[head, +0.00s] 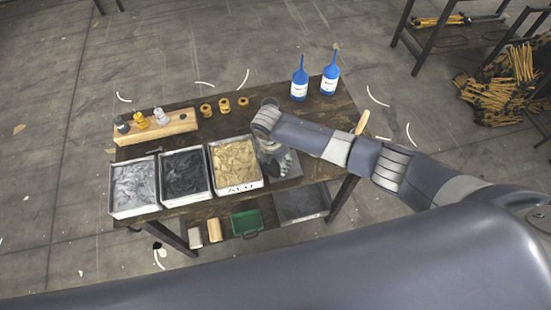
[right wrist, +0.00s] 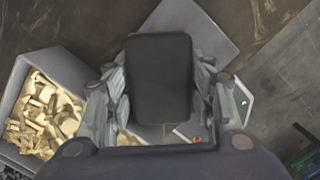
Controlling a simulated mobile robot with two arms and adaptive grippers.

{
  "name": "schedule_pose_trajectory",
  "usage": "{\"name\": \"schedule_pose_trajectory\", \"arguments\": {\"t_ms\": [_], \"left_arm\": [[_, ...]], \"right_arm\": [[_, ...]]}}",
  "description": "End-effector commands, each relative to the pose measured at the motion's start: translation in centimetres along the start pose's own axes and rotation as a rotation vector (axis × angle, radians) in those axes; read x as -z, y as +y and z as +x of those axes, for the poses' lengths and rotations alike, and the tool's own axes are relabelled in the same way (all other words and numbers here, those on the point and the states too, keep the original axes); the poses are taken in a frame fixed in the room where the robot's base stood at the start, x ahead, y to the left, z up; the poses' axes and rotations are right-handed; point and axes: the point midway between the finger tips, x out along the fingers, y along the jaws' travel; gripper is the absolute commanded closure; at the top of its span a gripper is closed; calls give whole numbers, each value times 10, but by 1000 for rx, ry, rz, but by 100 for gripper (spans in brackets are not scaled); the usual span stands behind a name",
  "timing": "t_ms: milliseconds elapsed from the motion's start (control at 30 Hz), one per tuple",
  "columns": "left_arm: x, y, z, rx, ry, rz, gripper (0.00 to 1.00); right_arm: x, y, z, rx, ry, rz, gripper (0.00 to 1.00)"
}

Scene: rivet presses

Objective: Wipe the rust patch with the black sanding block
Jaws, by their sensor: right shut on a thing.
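My right gripper (head: 280,165) is over the right part of the wooden table, beside the bin of tan pieces and partly hidden by my own arm. In the right wrist view it is shut on the black sanding block (right wrist: 160,78), one finger on each side. A grey plate (right wrist: 216,32) lies below the block and is partly hidden by it. No rust patch can be made out. A small orange spot (right wrist: 197,139) shows near the right finger, too small to identify. My left gripper is not in view.
The table (head: 222,116) holds grey, black and tan bins (head: 240,187) at its front. A wooden block with several fittings (head: 156,127) stands at the back left, with two blue bottles (head: 299,80) at the back right. A green tray (head: 247,222) is on the lower shelf.

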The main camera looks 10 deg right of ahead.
Motion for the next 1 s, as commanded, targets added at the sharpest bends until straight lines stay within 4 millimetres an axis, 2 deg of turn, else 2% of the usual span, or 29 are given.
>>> {"name": "schedule_pose_trajectory", "arguments": {"t_ms": [33, 267, 700, 1000], "left_arm": [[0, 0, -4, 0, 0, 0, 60], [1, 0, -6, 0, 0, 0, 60], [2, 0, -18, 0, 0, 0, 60], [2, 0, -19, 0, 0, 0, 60]], "right_arm": [[4, 3, -5, -16, 13, -6, 76], [-5, -4, -3, -13, 9, -3, 76], [-31, -29, 0, -6, 3, 0, 76], [-25, -29, 4, -7, 3, -1, 76]]}}
